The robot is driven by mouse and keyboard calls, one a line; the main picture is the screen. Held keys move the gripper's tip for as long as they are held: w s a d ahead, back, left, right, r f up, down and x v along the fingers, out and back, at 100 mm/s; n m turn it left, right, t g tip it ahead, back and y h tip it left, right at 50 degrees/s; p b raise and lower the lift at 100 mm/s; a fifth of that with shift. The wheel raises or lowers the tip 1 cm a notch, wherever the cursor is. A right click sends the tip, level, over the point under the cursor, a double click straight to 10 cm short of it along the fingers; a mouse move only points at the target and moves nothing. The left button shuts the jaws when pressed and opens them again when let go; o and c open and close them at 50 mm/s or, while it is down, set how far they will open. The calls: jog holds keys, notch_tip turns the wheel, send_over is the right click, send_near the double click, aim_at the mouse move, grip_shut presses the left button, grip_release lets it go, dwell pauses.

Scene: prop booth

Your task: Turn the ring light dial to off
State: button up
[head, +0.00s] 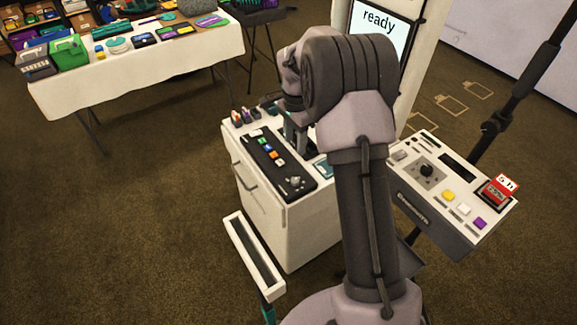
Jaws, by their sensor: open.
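Two dials show in the head view. One is a dark round dial (427,170) on the sloped white control box (408,146) at the right. The other is a small grey knob (295,183) at the near end of the black panel on the white cabinet. I cannot tell from any label which one is the ring light dial. My gripper (291,132) is open and points down over the back of the cabinet top, apart from both dials. My wrist and forearm partly hide its fingers and the space between the cabinet and the control box.
The white cabinet (255,205) has a black button panel (270,160). A screen (378,35) reads "ready". A dark pole (520,85) rises at right. A cluttered table (150,72) stands at back left; carpet at left is clear.

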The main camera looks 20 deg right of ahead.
aim_at(295, 180)
jog(key=f+b, duration=0.1)
jog(key=f, duration=0.4)
jog(key=f+b, duration=0.2)
jog(key=f, duration=0.4)
jog(key=s+f+b, duration=0.1)
jog(key=f+b, duration=0.1)
jog(key=f, duration=0.3)
jog(key=shift+f, duration=0.25)
jog(key=shift+c, duration=0.5)
grip_shut()
